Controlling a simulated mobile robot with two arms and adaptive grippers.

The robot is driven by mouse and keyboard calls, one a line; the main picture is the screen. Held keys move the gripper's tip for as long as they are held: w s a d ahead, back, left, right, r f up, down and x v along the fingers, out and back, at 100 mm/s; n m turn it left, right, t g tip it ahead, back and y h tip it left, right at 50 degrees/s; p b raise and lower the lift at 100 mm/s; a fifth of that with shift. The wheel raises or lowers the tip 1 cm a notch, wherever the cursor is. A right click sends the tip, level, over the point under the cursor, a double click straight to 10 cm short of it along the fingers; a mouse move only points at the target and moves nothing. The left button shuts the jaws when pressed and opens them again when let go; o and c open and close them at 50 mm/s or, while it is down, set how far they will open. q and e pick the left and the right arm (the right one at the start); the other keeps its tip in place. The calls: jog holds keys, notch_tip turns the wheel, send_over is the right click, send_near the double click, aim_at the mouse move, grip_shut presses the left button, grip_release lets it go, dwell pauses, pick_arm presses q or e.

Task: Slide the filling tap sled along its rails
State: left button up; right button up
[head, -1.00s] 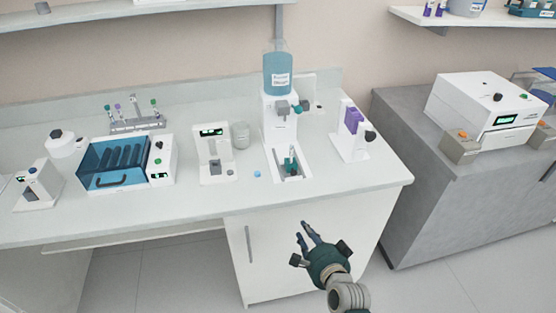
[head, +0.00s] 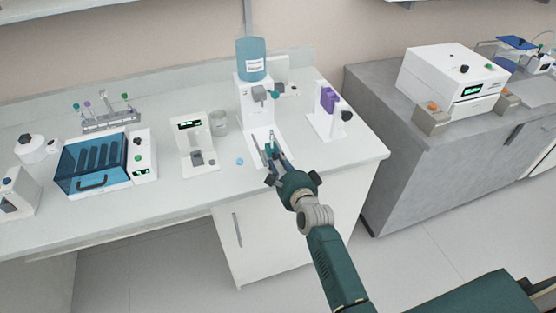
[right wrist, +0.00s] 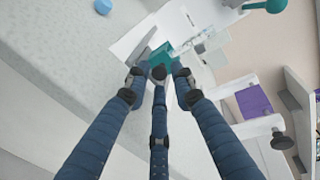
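The filling station (head: 252,95) is a white stand with a blue bottle (head: 251,60) on top and a low white base with rails toward the counter's front. The teal sled (head: 270,144) sits on that base, with a clear tube above it. In the right wrist view the sled (right wrist: 157,56) is just beyond my fingertips, partly covered by the middle finger. My right gripper (head: 273,160) is at the front end of the base. Its fingertips (right wrist: 158,74) are apart and close around the sled's near side; whether they touch is unclear. My left gripper is out of view.
A white device with a purple part (head: 328,100) stands right of the station. A white device (head: 193,142), a glass beaker (head: 219,122) and a small blue cap (head: 240,161) are to the left. The counter's front edge (head: 345,170) runs under my right arm.

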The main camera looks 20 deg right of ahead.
jog(key=shift+w, duration=0.25)
grip_shut()
jog(key=shift+w+f, duration=0.1)
